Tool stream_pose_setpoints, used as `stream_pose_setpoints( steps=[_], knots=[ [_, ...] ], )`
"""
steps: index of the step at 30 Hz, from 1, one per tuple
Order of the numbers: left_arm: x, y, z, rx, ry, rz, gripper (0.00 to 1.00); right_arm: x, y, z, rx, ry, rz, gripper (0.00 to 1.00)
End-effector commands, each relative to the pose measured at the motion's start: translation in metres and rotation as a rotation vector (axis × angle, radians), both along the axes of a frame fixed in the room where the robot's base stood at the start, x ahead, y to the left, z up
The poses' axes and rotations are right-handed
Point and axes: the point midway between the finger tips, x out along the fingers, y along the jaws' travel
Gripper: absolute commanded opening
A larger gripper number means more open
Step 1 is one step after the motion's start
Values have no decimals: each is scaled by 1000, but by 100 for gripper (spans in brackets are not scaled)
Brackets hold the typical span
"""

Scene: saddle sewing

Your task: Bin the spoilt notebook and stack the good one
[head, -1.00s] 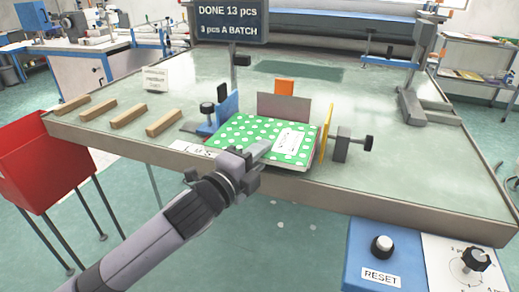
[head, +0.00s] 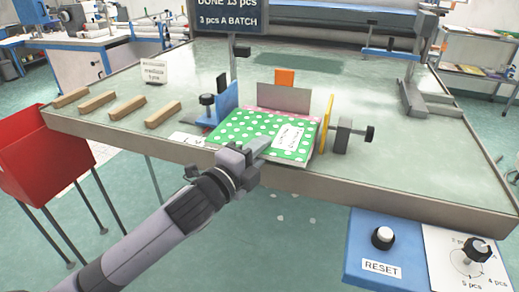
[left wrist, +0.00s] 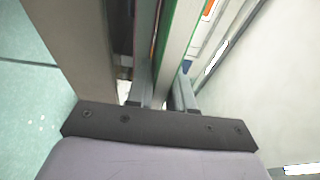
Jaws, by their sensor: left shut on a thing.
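A green notebook with white dots (head: 235,128) lies flat on top of a stack at the table's front edge, with a white label (head: 287,138) on its cover. A pink dotted notebook (head: 285,117) shows as a strip behind and beneath it. My left gripper (head: 258,146) is shut on the green notebook's front edge. In the left wrist view, the green cover (left wrist: 181,38) and its pale pages run between the fingers of my left gripper (left wrist: 163,88). A red bin (head: 40,155) stands on legs left of the table. My right gripper is out of view.
A blue stop (head: 225,102), a grey back plate (head: 284,97) and a yellow plate (head: 326,124) with a black-knobbed clamp (head: 343,135) surround the stack. Several wooden bars (head: 98,103) lie at left. A blue RESET box (head: 365,250) is at front right.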

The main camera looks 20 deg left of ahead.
Motion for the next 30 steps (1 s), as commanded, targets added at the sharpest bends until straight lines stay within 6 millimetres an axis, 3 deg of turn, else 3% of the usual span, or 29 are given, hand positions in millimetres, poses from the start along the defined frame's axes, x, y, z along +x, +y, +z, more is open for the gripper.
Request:
stream_pose_setpoints(
  steps=[12, 13, 15, 30],
  knots=[
    [0, 0, -4, -1, -4, -1, 0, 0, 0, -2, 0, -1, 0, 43],
    [0, 0, -4, -1, -4, -1, 28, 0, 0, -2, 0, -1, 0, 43],
    [0, 0, -4, -1, -4, -1, 51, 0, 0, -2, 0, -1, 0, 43],
    [0, 0, -8, 0, 3, 1, 51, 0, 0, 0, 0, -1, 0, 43]
  ],
)
